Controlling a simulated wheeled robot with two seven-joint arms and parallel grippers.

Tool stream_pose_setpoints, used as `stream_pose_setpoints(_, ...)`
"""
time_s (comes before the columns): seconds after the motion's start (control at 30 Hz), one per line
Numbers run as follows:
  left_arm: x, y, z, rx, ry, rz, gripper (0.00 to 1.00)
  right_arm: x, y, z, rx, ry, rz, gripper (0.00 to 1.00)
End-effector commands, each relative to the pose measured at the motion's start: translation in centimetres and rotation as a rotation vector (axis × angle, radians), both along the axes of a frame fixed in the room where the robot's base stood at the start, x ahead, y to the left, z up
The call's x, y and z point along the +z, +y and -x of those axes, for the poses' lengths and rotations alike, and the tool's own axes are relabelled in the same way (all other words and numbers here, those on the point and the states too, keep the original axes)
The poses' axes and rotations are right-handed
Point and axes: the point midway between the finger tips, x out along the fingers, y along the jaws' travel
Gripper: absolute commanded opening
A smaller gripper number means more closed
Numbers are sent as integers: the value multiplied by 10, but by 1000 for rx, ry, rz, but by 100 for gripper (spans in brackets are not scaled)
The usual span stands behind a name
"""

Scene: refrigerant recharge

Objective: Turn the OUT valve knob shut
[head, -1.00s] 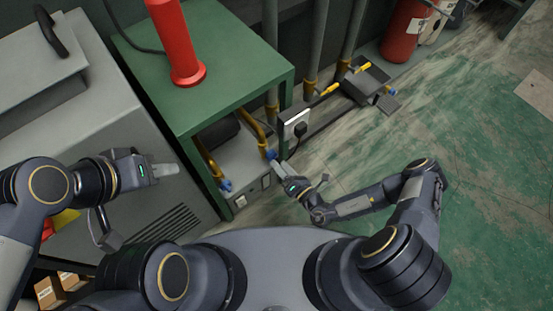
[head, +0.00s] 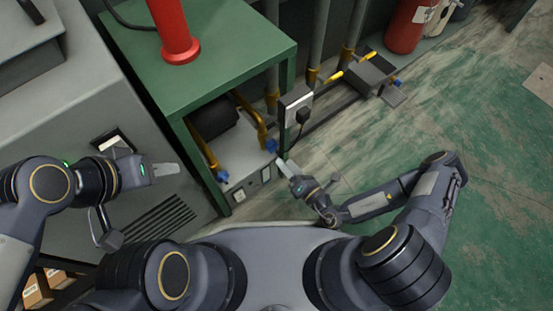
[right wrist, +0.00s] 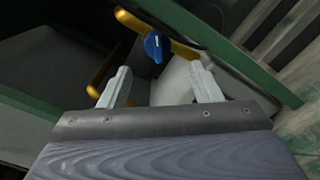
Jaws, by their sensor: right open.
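Two blue valve knobs sit on yellow pipes at the machine under the green table; one (head: 271,145) is at its right side, the other (head: 222,176) at its lower left. No label is readable to tell which is OUT. My right gripper (head: 283,162) is just below and right of the right-hand knob, apart from it. In the right wrist view, the open, empty fingers (right wrist: 160,85) point toward a blue knob (right wrist: 155,46), which is beyond the tips and roughly centred between them. My left gripper (head: 172,169) is before the grey cabinet, away from the knobs; its jaw opening is unclear.
The green table (head: 215,85) stands over the machine (head: 250,180), its front leg close to the knobs. A socket box with a black plug (head: 298,108) is right of the right-hand knob. A grey cabinet (head: 70,110) is at left. Floor at right is open.

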Motion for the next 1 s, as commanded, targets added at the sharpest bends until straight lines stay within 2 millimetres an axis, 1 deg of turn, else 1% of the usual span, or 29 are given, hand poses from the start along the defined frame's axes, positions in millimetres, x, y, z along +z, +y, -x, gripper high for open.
stream_pose_setpoints(0.03,-13,0,0,0,-1,0,36,-6,1,0,3,-2,1,58)
stream_pose_setpoints(0.17,-16,0,0,0,-1,0,36,-1,7,-6,5,-3,2,58)
stream_pose_setpoints(0.5,-34,0,0,1,-2,0,36,-1,37,-48,5,-4,2,58)
stream_pose_setpoints(0.6,-37,0,0,1,-2,0,36,0,43,-57,4,-5,3,58)
stream_pose_setpoints(0.73,-39,0,0,0,-1,0,36,1,47,-62,4,-2,2,58)
stream_pose_setpoints(0.97,-38,0,0,0,-1,0,36,2,47,-63,4,-1,2,58)
stream_pose_setpoints(1.0,-38,0,0,0,-1,0,36,2,47,-63,4,-1,2,55)
